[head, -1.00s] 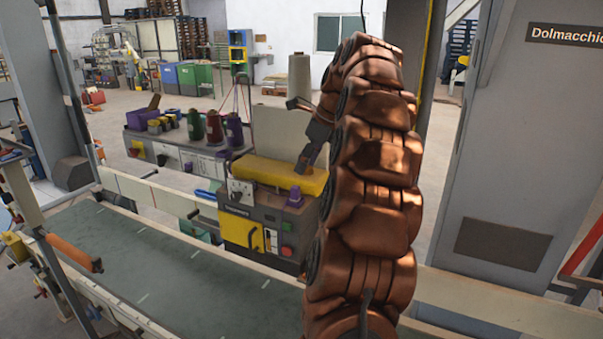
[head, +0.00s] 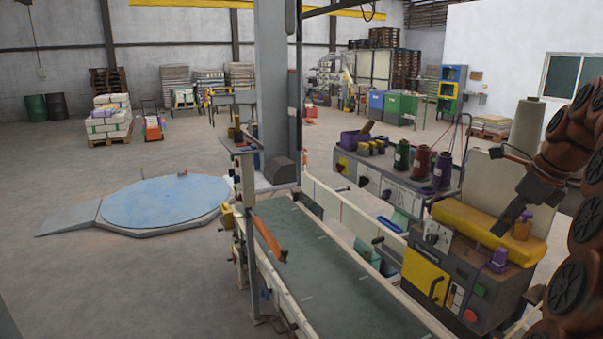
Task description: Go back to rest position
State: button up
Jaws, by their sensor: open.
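My gripper (head: 504,190) is at the right of the head view, at the end of my copper-brown arm (head: 580,140). Its dark fingers are spread apart, and I see nothing held between them. One finger points left in front of a pale panel; the other points down in front of the yellow top (head: 460,217) of a grey sewing machine unit. From this view I cannot tell whether the lower finger touches anything. A small tan jar (head: 522,229) shows beside that finger, and a purple item (head: 498,260) is lower on the unit.
A long green conveyor belt (head: 335,285) runs in front of the machine. Thread cones (head: 421,163) stand on a bench behind it. A grey column (head: 277,90) rises at the belt's far end. A round blue platform (head: 165,203) lies left, with open floor around it.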

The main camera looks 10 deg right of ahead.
jog(key=s+a+f+n+g, duration=0.1)
jog(key=s+a+f+n, duration=0.1)
jog(key=a+n, duration=0.45)
jog(key=s+a+f+n+g, duration=0.1)
jog(key=s+a+f+n, duration=0.15)
jog(key=a, duration=0.65)
jog(key=s+a+f+n+g, duration=0.1)
jog(key=s+a+f+n, duration=0.15)
jog(key=a+n, duration=0.4)
jog(key=s+a+f+n+g+h, duration=0.1)
jog(key=s+a+f+n, duration=0.4)
jog(key=s, duration=0.5)
jog(key=s+a+f+n+g, duration=0.1)
jog(key=s+a+f+n, duration=0.4)
jog(key=s+f+n, duration=0.3)
jog(key=shift+s+a+f+n+g+h, duration=0.3)
jog(key=shift+s+f+n+h, duration=0.1)
jog(key=shift+s, duration=0.75)
jog(key=shift+r, duration=0.1)
jog(key=shift+c, duration=0.9)
